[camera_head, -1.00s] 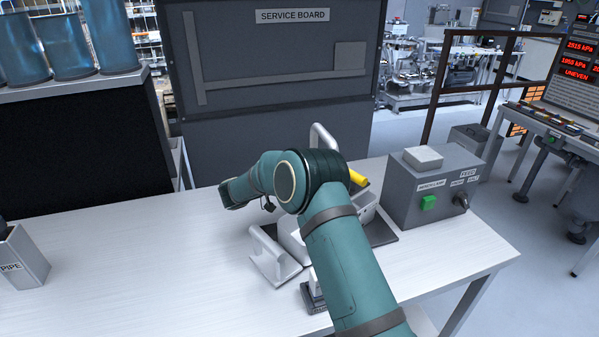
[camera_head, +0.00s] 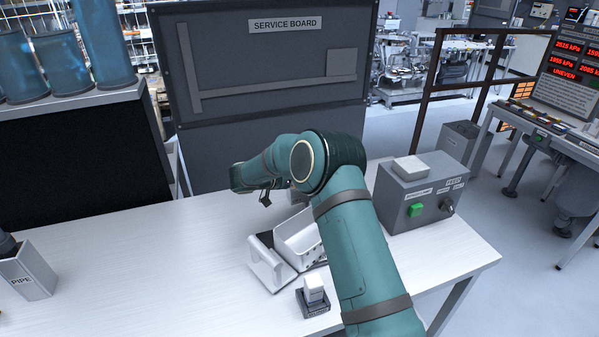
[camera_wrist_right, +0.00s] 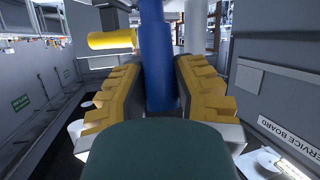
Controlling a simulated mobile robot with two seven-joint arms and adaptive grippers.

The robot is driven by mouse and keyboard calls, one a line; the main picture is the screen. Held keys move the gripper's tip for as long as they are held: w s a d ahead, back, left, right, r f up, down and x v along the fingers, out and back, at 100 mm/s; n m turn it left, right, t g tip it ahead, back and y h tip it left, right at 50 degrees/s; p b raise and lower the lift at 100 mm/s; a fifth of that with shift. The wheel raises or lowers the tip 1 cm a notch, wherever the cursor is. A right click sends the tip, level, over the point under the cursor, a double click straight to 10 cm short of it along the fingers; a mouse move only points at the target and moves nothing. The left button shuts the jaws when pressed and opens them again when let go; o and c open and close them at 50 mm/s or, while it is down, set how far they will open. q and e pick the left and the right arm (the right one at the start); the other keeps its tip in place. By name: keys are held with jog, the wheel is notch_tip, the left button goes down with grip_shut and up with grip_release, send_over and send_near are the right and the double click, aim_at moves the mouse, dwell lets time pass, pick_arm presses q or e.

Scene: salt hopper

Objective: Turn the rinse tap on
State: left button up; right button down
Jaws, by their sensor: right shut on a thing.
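In the right wrist view, my right gripper (camera_wrist_right: 158,72) has its yellow-padded fingers on either side of an upright blue cylinder (camera_wrist_right: 160,40) and is shut on it. I cannot tell for sure whether this is the rinse tap's handle. A yellow cylinder (camera_wrist_right: 112,39) sticks out to the left just beyond the fingers, apart from the blue one. A pale upright pipe (camera_wrist_right: 196,25) stands behind. My left gripper is not in view.
On the white table (camera_head: 130,260) are a white perforated basket (camera_head: 297,238), a white-handled holder (camera_head: 268,264), a small block on a dark base (camera_head: 313,295) and a grey control box (camera_head: 420,195) with a green button. The service board (camera_head: 265,70) stands behind. The table's left middle is clear.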

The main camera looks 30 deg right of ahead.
jog(key=shift+d, duration=0.1)
jog(key=c, duration=0.7)
grip_release()
jog(key=shift+f, duration=0.1)
jog(key=v, duration=1.2)
